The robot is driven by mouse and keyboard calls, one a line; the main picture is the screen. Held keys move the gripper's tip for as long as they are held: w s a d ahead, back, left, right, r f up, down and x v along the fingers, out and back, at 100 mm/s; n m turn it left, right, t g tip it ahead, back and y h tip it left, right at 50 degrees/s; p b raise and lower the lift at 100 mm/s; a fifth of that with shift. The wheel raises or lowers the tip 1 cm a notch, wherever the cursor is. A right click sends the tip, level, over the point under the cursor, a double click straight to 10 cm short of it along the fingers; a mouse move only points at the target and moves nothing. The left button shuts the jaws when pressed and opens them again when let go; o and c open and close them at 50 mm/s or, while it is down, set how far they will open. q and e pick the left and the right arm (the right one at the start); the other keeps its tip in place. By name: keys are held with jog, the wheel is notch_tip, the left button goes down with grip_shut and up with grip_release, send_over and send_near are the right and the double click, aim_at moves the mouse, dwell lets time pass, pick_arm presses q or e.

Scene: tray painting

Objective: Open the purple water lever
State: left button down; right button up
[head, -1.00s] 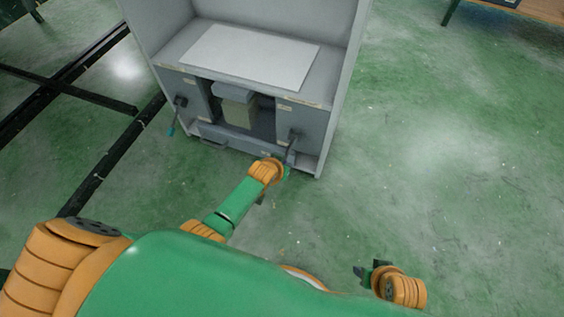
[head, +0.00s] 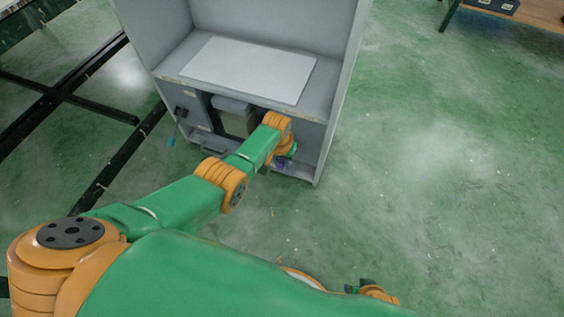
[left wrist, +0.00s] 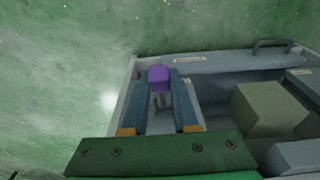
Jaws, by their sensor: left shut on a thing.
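The purple water lever (left wrist: 160,77) sits between the two fingers of my left gripper (left wrist: 158,84) in the left wrist view, its purple end showing at the fingertips. In the head view, a bit of the purple lever (head: 281,164) shows below my left wrist, at the cabinet's lower right front. My left gripper is shut on the lever; in the head view my arm hides most of its fingers. My right gripper (head: 360,287) is low in the head view, far from the cabinet and partly hidden by my body.
The grey cabinet (head: 240,62) has a white panel (head: 250,68) on its shelf. A blue-tipped lever (head: 171,142) hangs at its left front. A handle (head: 213,150) is on the low front. Dark rails (head: 110,170) lie left. The green floor at right is clear.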

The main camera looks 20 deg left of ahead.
pick_arm(q)
jog(key=shift+w+r, duration=0.2)
pick_arm(e)
jog(key=shift+w+r, duration=0.1)
jog(key=shift+w, duration=0.15)
pick_arm(q)
jog(key=c, duration=0.7)
grip_release()
jog(key=shift+r+p, duration=0.25)
jog(key=shift+p, duration=0.05)
jog(key=r+p, duration=0.6)
jog(key=shift+s+r, duration=0.15)
jog(key=shift+s, duration=0.25)
jog(key=shift+r, duration=0.15)
pick_arm(e)
jog(key=s+d, duration=0.4)
jog(key=s, duration=0.2)
jog(key=shift+s+d+h, duration=0.2)
jog(key=shift+d+h, duration=0.1)
jog(key=shift+h, duration=0.1)
pick_arm(q)
jog(key=shift+s, duration=0.1)
